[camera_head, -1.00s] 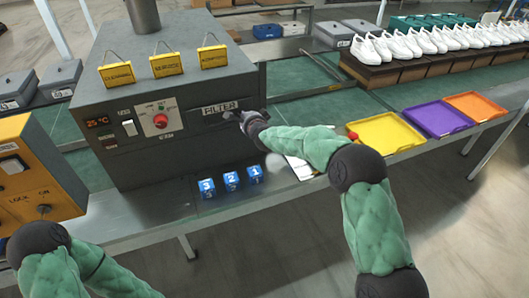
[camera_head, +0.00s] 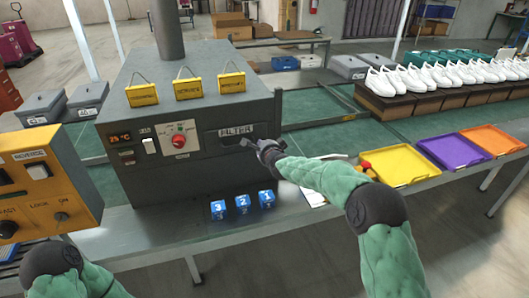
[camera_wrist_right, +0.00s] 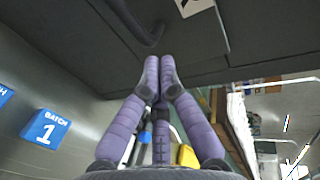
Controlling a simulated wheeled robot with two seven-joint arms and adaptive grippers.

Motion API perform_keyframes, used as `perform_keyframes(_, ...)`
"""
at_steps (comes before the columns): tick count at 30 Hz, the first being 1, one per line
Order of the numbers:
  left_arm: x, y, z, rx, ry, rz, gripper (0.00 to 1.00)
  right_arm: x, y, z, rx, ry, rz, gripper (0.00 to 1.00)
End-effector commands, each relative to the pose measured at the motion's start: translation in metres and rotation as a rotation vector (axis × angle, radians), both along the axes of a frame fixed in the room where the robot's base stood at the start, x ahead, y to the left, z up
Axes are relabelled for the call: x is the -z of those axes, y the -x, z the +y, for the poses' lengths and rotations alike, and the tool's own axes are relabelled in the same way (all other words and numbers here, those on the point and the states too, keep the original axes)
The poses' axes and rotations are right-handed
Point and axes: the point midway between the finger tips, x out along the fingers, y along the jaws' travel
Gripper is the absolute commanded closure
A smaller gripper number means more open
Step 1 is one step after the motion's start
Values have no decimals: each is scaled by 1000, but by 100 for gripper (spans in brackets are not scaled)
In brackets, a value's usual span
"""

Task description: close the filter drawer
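The filter drawer (camera_head: 237,131) is in the upper right front of the grey machine, under a FILTER label. In the head view its front looks about level with the machine face, but I cannot tell whether a gap remains. My right gripper (camera_head: 249,144) is at the lower right of the drawer front. In the right wrist view the gripper's purple fingertips (camera_wrist_right: 159,62) are together with nothing between them, close to a dark panel. A dark curved handle (camera_wrist_right: 140,28) is just beyond them. I cannot tell whether they touch it. My left gripper is outside the views.
The machine body (camera_head: 160,185) stands on a metal table. Blue numbered batch blocks (camera_head: 242,203) sit in front of it. An orange control box (camera_head: 40,185) is at the left. Yellow (camera_head: 398,165), purple and orange trays lie to the right, with white shoes behind them.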

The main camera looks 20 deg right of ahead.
Motion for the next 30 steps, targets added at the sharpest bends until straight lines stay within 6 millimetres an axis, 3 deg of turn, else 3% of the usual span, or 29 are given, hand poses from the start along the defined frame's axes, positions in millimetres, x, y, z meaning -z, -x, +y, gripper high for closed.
perform_keyframes(21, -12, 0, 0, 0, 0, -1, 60, -26, 82, -3, -2, -1, 3, 100)
perform_keyframes(27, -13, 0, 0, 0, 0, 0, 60, -27, 94, -3, -3, -1, 5, 100)
perform_keyframes(30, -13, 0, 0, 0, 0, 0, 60, -16, 98, -1, -13, 16, 24, 100)
